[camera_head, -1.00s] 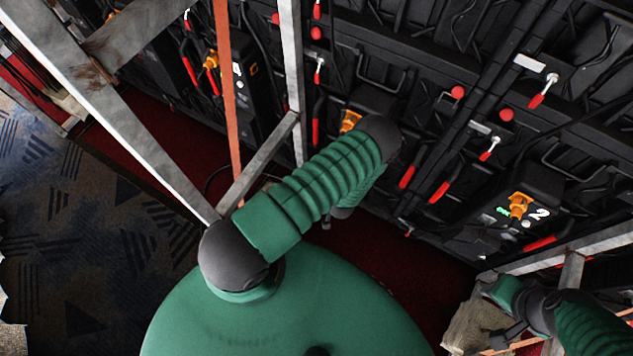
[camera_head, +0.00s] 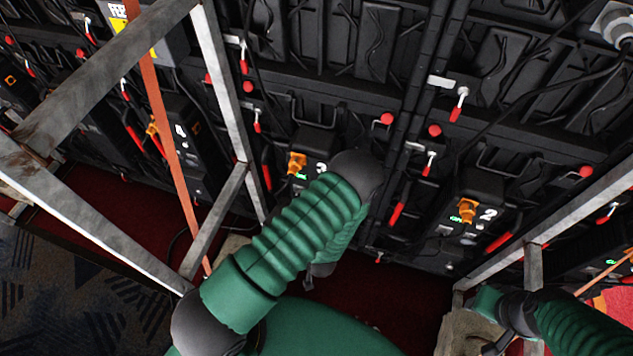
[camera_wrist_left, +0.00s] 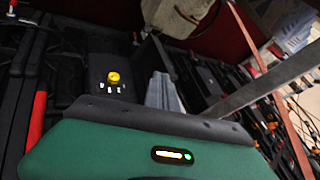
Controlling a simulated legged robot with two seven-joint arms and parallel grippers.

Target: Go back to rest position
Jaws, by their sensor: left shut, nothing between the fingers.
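My left arm rises from the lower left of the head view, bends at a dark elbow and folds back down behind its ribbed green sleeve. Its left gripper is mostly hidden there; a small dark tip shows below the sleeve. In the left wrist view, the grey fingers of my left gripper (camera_wrist_left: 163,92) stick out past my green wrist housing, shut and empty. My right arm comes in at the lower right of the head view. The right gripper (camera_head: 497,345) seems to be the dark part at its end, over a tan block; its jaws are unclear.
The black video wall back (camera_head: 350,100) fills the far side, with red handles, cables and numbered boxes with orange plugs (camera_head: 467,210). Metal frame bars (camera_head: 225,80) stand close at left and right (camera_head: 560,230). A tan block (camera_head: 465,332) lies by my right arm. Red floor (camera_head: 400,310) shows between.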

